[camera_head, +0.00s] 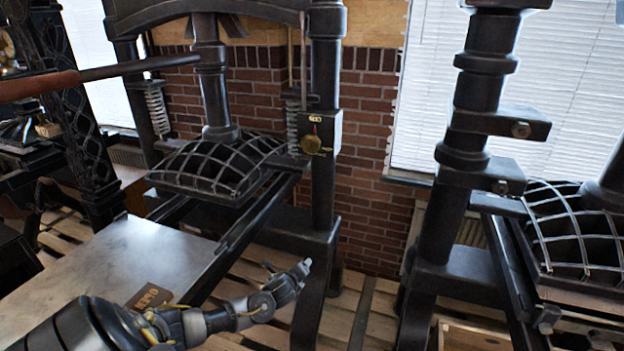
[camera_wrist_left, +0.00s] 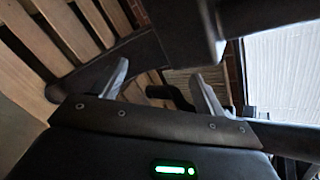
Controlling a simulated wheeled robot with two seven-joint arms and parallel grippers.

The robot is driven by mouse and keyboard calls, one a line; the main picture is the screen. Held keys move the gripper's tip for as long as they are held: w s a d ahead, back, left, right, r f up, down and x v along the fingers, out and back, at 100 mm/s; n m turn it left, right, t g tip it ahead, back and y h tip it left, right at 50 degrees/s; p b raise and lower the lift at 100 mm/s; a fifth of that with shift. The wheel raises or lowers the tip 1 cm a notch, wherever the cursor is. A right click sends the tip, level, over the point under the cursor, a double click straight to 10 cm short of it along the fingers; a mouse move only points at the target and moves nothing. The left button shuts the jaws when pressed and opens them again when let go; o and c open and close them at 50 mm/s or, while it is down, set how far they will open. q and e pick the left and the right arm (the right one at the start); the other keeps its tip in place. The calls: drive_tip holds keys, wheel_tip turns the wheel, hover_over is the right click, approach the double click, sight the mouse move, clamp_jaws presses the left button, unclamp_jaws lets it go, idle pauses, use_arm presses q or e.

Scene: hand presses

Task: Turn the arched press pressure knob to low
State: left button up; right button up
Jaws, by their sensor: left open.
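The arched press (camera_head: 326,75) is a dark iron frame with an arched top, left of centre in the head view. Its brass pressure knob (camera_head: 311,145) sits on a small box on the right upright, with a red mark above it and a small label higher up. The knob's exact setting is too small to read. My left gripper (camera_head: 287,267) is open and empty, well below the knob and in front of the upright's foot. In the left wrist view its two fingers (camera_wrist_left: 160,74) are apart with nothing between them. The knob does not show in that view. My right gripper is not in view.
A wooden-handled bar (camera_head: 40,86) reaches in from the left at the press's upper part. A flat metal bed (camera_head: 130,250) with a brown plate lies at lower left. Another dark press (camera_head: 470,130) stands on the right. A gap shows between the presses, over wooden slats.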

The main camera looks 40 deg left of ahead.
sight(310, 143)
use_arm(q)
drive_tip(key=w+r+m+t, duration=0.2)
drive_tip(key=w+r+m, duration=0.15)
drive_tip(key=r, duration=0.75)
drive_tip(key=w+r+m+t, duration=0.2)
drive_tip(key=r+m, duration=0.2)
drive_tip(key=r, duration=0.7)
drive_tip(key=s+d+r+m+t, duration=0.1)
drive_tip(key=s+r+m, duration=0.3)
drive_tip(key=r, duration=0.6)
drive_tip(key=s+r+m+t, duration=0.15)
drive_tip(key=r+m, duration=0.35)
drive_tip(key=r, duration=0.5)
drive_tip(key=shift+y, duration=0.4)
drive_tip(key=p+x, duration=0.2)
drive_tip(key=x, duration=0.1)
drive_tip(key=p+x, duration=0.2)
drive_tip(key=x, duration=0.1)
drive_tip(key=p+x, duration=0.2)
drive_tip(key=x, duration=0.1)
drive_tip(key=shift+w+r+p, duration=0.25)
drive_tip(key=shift+r+p, duration=0.05)
drive_tip(key=shift+p, duration=0.05)
drive_tip(key=shift+w+a+f, duration=0.15)
drive_tip(key=shift+w, duration=0.5)
drive_tip(key=shift+c, duration=0.2)
drive_tip(key=c, duration=0.9)
